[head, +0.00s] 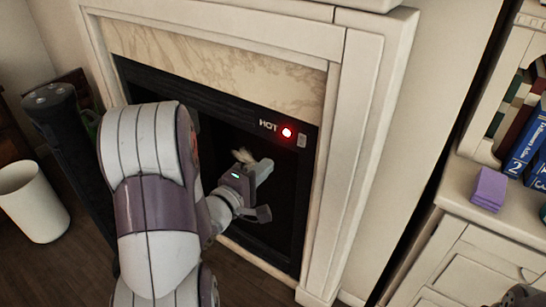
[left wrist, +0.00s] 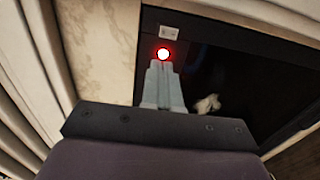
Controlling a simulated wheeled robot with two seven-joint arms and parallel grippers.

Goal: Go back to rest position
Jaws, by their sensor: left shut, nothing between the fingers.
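My left gripper (head: 265,168) reaches from the left in front of the dark fireplace (head: 311,160). Its fingers are shut and empty in the left wrist view (left wrist: 163,82). A glowing red light (head: 287,132) sits beside the word HOT on the fireplace's black frame. In the head view the fingertips are below and left of this light. In the left wrist view the red light (left wrist: 163,53) appears just past the fingertips; whether they touch it I cannot tell.
A small switch plate (head: 302,141) is right of the light. A pale object (head: 243,156) shows inside the fireplace. A white bin (head: 33,203) stands at left. A cabinet (head: 465,262) at right holds a purple block (head: 489,188) and blue books (head: 528,150).

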